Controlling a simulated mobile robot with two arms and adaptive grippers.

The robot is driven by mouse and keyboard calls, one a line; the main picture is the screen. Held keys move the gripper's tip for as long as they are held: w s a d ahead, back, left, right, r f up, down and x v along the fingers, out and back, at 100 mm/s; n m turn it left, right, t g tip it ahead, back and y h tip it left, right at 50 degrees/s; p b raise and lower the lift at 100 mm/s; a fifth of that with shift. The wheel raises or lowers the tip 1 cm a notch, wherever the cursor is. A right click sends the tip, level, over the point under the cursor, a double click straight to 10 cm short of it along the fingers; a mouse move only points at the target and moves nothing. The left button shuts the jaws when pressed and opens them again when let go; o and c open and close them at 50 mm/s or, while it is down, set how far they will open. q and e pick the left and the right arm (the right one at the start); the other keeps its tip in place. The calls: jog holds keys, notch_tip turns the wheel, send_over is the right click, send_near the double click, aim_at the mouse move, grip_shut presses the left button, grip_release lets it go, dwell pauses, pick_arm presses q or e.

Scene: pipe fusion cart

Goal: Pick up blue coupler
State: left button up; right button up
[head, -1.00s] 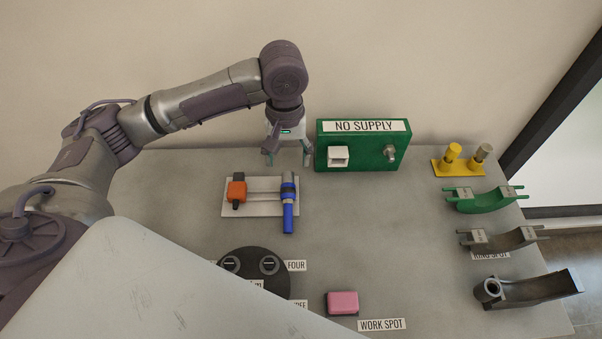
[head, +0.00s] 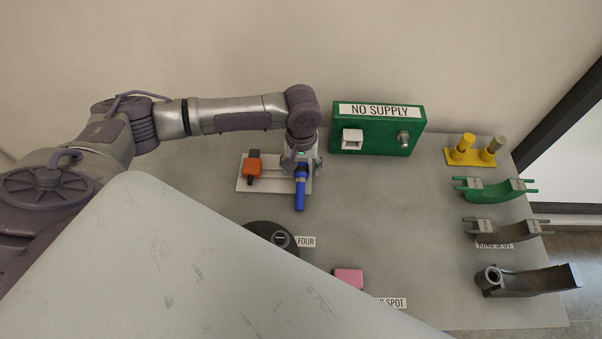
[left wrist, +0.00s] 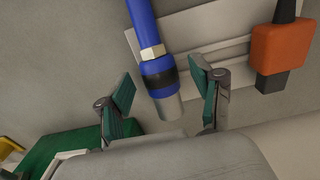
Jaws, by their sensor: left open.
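The blue coupler (head: 300,187) lies on the right part of a pale plate, its blue end sticking out past the plate's front edge. In the left wrist view the coupler (left wrist: 156,70) has a brass nut, a dark band and a grey metal end. My left gripper (head: 301,165) is over the coupler's far end and hides part of it. In the left wrist view my left gripper (left wrist: 166,98) is open, its green-padded fingers on either side of the coupler's metal end, with gaps visible. My right gripper is not in view.
An orange clamp-like part (head: 252,167) sits on the pale plate (head: 275,186) left of the coupler. The green NO SUPPLY box (head: 377,132) stands behind to the right. A black round holder (head: 262,232) and pink block (head: 348,278) are in front. The table's middle right is clear.

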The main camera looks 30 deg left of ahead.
pick_arm(q)
jog(key=shift+f, duration=0.4)
grip_shut()
jog(key=shift+r, duration=0.1)
